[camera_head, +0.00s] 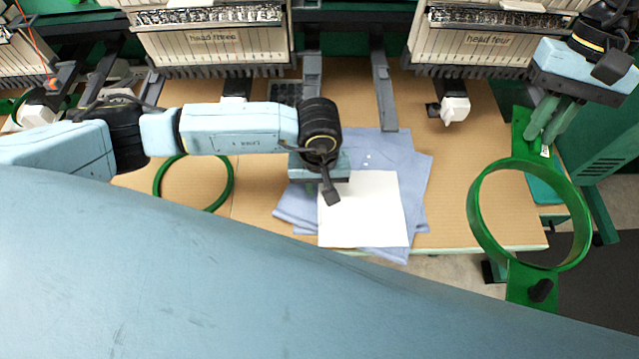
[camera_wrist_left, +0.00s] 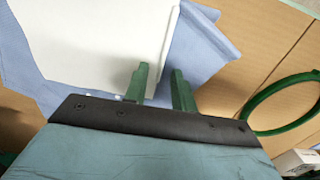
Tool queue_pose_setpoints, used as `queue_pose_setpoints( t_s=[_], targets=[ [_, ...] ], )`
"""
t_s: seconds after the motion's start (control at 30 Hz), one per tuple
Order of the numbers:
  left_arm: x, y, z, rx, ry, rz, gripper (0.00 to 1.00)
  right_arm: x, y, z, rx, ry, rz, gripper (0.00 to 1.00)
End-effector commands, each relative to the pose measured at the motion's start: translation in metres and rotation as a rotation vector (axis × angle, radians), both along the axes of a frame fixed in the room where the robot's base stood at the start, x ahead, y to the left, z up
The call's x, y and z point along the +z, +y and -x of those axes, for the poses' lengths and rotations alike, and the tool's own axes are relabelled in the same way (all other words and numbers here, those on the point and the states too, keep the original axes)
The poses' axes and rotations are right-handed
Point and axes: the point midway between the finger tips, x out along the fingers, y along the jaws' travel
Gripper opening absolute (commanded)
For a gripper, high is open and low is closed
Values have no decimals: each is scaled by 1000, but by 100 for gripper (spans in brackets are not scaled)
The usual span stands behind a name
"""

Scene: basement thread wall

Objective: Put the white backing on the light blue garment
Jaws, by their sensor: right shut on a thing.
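The light blue garment (camera_head: 420,165) lies folded and uneven on the tan table. The white backing (camera_head: 362,215), a flat square sheet, lies on top of its front part, with blue showing around it. My left gripper (camera_wrist_left: 160,78) is above the garment at the backing's edge; in the head view its fingers are hidden under the wrist. My right gripper (camera_head: 548,128) is shut on the bracket of a large green hoop (camera_head: 478,220), held at the right.
A thin green ring (camera_head: 158,182) lies on the table (camera_head: 470,160) to the left. Embroidery heads (camera_head: 215,45) and (camera_head: 470,45) line the back, with grey arms (camera_head: 384,95) reaching forward. A small white part (camera_head: 455,110) sits at the back right. The table's right-middle is clear.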

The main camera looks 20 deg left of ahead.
Motion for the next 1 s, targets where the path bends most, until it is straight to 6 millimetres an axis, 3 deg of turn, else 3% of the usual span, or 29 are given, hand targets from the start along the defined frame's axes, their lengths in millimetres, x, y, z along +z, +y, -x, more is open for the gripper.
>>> queue_pose_setpoints(
  t_s=[0.27,0.43,0.8,1.0],
  targets=[
    [2,0,0,0,1,0,26,3,0,0,0,0,0,0],
    [14,0,1,0,3,0,26,17,0,0,0,0,0,0],
    [96,1,-3,-2,-3,1,26,4,0,0,0,0,0,0],
    [123,1,-3,0,-2,0,26,2,0,0,0,0,0,0]
  ],
)
